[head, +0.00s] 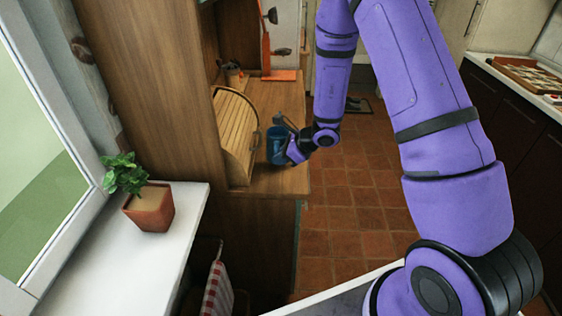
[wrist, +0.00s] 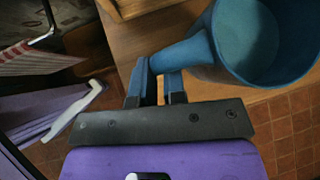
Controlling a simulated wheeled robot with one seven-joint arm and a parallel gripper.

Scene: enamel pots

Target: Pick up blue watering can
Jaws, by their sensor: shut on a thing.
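The blue watering can (head: 275,145) is at the right edge of the wooden counter, beside the roll-front wooden box. In the wrist view its open, round body (wrist: 262,42) fills the upper right, and I see into its hollow inside. A tapering blue part (wrist: 185,54) reaches from the body toward my fingers. My gripper (head: 291,146) is at the can's right side. In the wrist view my gripper (wrist: 155,82) is shut on the watering can at this narrow part. I cannot tell whether the can's base touches the counter.
The wooden box (head: 236,135) stands close on the can's left. A small pot (head: 233,73) and an orange item (head: 278,75) are farther back on the counter (head: 285,108). A potted plant (head: 150,205) stands on the white sill. The tiled floor (head: 350,195) on the right is clear.

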